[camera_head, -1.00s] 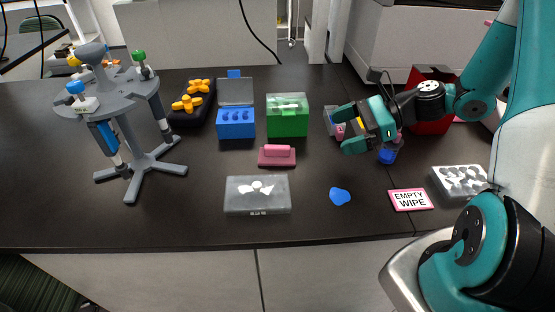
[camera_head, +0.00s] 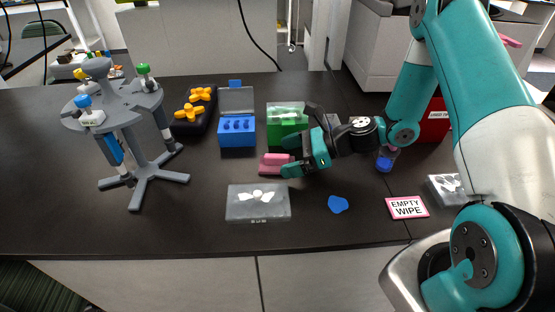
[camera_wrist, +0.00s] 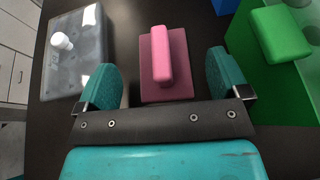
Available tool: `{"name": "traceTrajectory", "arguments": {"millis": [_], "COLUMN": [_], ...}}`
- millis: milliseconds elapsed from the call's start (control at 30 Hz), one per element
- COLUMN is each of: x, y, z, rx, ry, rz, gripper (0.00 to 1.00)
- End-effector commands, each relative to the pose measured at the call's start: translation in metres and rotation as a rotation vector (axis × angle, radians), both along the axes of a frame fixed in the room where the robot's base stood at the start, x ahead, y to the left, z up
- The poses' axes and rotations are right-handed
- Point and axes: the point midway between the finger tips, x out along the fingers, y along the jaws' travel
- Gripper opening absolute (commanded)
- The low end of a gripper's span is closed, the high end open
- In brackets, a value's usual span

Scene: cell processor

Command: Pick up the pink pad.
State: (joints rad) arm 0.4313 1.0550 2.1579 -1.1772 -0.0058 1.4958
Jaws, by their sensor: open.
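The pink pad (camera_head: 273,163) lies on the dark table, a flat base with a raised handle bar on top. In the wrist view the pink pad (camera_wrist: 172,62) lies ahead of and between the two teal fingertips. My gripper (camera_head: 287,157) is open and empty, at the right side of the pad in the head view, and hides its right end. In the wrist view my gripper (camera_wrist: 166,82) has one finger on each side of the pad's near end. I cannot tell how high the fingers are above the table.
A green box (camera_head: 285,118) stands just behind the pad, close to my gripper. A blue box (camera_head: 237,131) stands to its left. A clear grey case (camera_head: 257,205) lies in front. A blue flat piece (camera_head: 338,204) and an "EMPTY WIPE" sign (camera_head: 407,207) lie to the right.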

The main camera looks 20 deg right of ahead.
Motion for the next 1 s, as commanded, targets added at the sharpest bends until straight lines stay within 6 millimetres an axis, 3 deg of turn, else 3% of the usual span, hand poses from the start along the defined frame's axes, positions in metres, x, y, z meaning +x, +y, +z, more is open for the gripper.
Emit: {"name": "traceTrajectory", "arguments": {"millis": [200, 467, 567, 700, 1000], "x": [0.012, 0.014, 0.014, 0.014, 0.014], "y": [0.026, 0.029, 0.029, 0.029, 0.028], "z": [-0.008, -0.011, -0.011, -0.011, -0.010], "rx": [0.000, 0.000, 0.000, 0.000, 0.000], "ry": [0.001, 0.000, 0.000, 0.000, 0.000], "rz": [0.003, 0.001, 0.001, 0.001, 0.000], "gripper": [0.94, 0.94, 0.75, 0.43, 0.40]}}
